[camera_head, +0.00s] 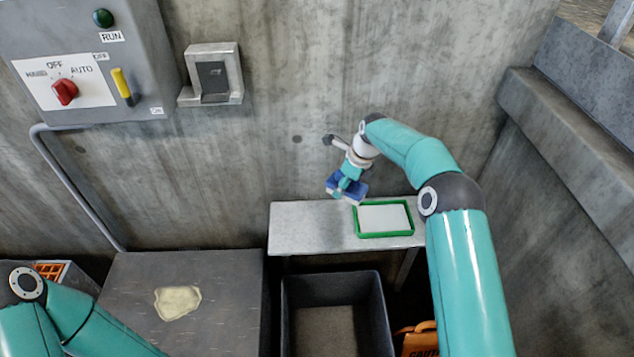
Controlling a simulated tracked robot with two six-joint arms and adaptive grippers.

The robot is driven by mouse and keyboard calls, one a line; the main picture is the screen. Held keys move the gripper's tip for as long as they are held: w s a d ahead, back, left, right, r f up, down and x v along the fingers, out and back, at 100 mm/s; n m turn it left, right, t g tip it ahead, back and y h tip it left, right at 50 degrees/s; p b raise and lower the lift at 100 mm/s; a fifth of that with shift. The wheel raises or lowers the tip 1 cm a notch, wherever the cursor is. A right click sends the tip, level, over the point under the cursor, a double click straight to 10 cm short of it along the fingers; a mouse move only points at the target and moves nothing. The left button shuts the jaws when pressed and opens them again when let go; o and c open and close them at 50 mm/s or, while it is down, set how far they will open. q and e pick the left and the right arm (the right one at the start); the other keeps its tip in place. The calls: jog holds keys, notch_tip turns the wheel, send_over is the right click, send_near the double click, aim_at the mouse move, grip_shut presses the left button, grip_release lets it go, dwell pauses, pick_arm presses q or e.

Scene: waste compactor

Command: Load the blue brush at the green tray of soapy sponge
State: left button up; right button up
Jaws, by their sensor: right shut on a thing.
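The green tray (385,234) lies on a grey shelf (297,229) against the concrete wall. A flat white sponge (384,217) fills its inside. My right gripper (347,183) is shut on the blue brush (356,190), which is just above and to the left of the tray's back left corner. The gripper partly covers the brush. I cannot tell whether the brush touches the tray or the sponge. My left arm shows at the bottom left, and its gripper is out of view.
A pale stain (178,302) marks the dark worktop (225,280) at the lower left. An open grey bin (335,277) stands below the shelf. An orange caution sign (420,340) is beside it. A control box (85,55) and a wall-mounted holder (213,75) are on the wall.

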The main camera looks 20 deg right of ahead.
jog(key=m+b, duration=0.2)
jog(key=b, duration=0.1)
send_over(378, 214)
jog(key=f, duration=0.2)
jog(key=shift+s+d+f+h, duration=0.25)
jog(key=shift+s+d+h, duration=0.1)
jog(key=shift+s+h, duration=0.1)
jog(key=shift+f+b, duration=2.3)
jog(key=shift+f, duration=0.5)
jog(key=shift+f, duration=0.4)
notch_tip(378, 214, up, 7)
jog(key=p, duration=0.5)
jog(key=shift+f, duration=0.1)
dwell(0.4)
